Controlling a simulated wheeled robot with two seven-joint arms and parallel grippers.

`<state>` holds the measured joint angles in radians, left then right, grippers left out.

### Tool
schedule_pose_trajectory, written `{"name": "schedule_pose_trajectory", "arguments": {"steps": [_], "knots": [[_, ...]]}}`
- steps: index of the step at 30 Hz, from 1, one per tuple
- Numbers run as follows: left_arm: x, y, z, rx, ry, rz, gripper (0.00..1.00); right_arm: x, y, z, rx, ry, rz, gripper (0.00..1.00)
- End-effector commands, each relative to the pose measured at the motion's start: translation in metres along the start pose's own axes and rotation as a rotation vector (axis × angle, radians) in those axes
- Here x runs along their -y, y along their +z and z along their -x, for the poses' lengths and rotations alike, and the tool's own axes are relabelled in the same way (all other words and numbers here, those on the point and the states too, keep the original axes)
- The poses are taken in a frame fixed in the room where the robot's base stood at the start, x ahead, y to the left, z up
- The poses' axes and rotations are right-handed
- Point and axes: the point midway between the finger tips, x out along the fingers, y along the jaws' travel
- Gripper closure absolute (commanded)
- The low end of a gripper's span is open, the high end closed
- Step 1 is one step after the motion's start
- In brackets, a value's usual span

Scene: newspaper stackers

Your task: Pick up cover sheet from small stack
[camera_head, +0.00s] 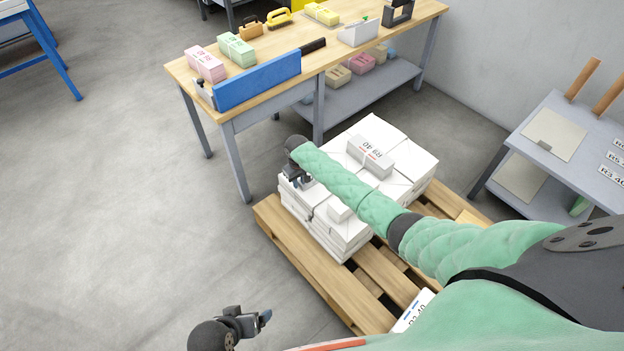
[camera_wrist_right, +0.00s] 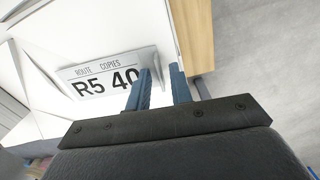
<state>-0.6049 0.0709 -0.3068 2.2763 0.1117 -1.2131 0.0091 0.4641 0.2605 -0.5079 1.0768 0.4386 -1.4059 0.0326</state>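White paper bundles are stacked on a wooden pallet (camera_head: 283,235). My right gripper (camera_head: 299,182) is over the left corner of these stacks. In the right wrist view, a cover sheet (camera_wrist_right: 100,78) printed "ROUTE COPIES R5 40" lies on a white bundle (camera_wrist_right: 60,30). The two blue fingers of my right gripper (camera_wrist_right: 164,90) are apart, with the left finger overlapping the sheet's right end in the picture. I cannot tell whether it touches. In the head view this sheet is hidden by my arm and gripper. My left gripper (camera_head: 264,316) is low at the bottom, away from the stacks; its finger gap is unclear.
A wooden workbench (camera_head: 290,45) with colored bundles and a blue-faced tool (camera_head: 258,80) stands behind. A grey table (camera_head: 575,150) is at right. Floor at left is clear.

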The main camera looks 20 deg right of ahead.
Motion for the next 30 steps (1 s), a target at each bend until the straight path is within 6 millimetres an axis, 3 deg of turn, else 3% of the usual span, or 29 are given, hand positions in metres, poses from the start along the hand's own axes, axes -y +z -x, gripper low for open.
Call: {"name": "schedule_pose_trajectory", "arguments": {"steps": [1,3,15,19,23,30], "knots": [[0.0,0.0,0.0,0.0,0.0,0.0,0.13,0.0,0.0,0.0,0.0,0.0,0.0,0.89],[0.0,0.0,0.0,0.001,0.0,0.0,0.13,0.0,0.0,0.0,0.0,0.0,0.0,1.0],[0.0,-0.001,0.0,0.0,-0.001,-0.001,0.13,0.0,0.0,0.003,0.0,0.0,0.0,1.0],[0.0,-0.001,0.0,-0.001,-0.001,-0.001,0.13,0.0,0.0,0.014,-0.001,0.0,0.0,1.0],[0.001,-0.002,-0.001,-0.005,-0.001,-0.001,0.13,-0.001,-0.001,0.037,-0.003,0.001,0.001,1.0],[0.0,-0.001,0.004,0.011,-0.001,-0.001,0.13,0.006,0.042,0.065,-0.001,0.0,0.002,1.0]]}}
